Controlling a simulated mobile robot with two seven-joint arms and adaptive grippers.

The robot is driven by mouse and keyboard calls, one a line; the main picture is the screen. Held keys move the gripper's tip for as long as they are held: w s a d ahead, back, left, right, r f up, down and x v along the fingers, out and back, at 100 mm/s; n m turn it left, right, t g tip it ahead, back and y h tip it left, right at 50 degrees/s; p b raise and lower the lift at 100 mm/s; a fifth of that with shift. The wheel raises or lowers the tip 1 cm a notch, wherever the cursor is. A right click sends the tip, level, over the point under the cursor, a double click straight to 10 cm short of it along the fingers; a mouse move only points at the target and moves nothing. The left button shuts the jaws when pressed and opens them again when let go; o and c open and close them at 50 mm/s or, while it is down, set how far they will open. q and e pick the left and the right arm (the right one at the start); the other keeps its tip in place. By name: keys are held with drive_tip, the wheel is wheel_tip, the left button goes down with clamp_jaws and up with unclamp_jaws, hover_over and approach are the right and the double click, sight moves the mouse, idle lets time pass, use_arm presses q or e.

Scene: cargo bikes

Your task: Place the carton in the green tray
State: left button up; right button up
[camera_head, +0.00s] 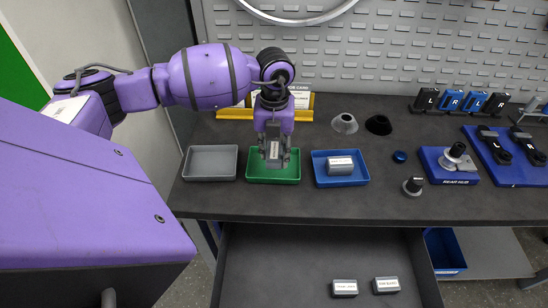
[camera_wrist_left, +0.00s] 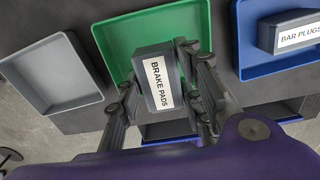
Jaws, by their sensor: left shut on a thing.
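The carton (camera_wrist_left: 158,84) is a dark grey box with a white label reading "BRAKE PADS". My left gripper (camera_head: 275,158) is shut on it, with a finger on each side in the left wrist view. The carton (camera_head: 274,152) is over the green tray (camera_head: 257,178) in the head view; I cannot tell whether it touches the tray's floor. The green tray also shows behind the carton in the left wrist view (camera_wrist_left: 118,38). The gripper hides part of the tray. My right gripper is not in view.
A grey tray (camera_head: 210,177) stands to the left, empty. A blue tray (camera_head: 326,181) to the right holds a box (camera_head: 340,165) labelled "BAR PLUGS". Below, an open drawer (camera_head: 270,268) holds two boxes (camera_head: 345,287) (camera_head: 386,284). A yellow card holder (camera_head: 236,113) stands behind.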

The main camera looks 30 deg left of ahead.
sight(274, 159)
use_arm(q)
drive_tip(key=shift+w+a+f, duration=0.3)
drive_tip(key=shift+f, duration=0.15)
drive_tip(key=shift+w+a+f, duration=0.1)
drive_tip(key=shift+w+f, duration=0.05)
drive_tip(key=shift+f, duration=1.55)
drive_tip(key=shift+f, duration=0.1)
drive_tip(key=shift+f, duration=0.15)
drive_tip(key=o, duration=1.2)
drive_tip(key=shift+c, duration=0.2)
wheel_tip(274, 159, up, 12)
drive_tip(key=shift+r, duration=0.25)
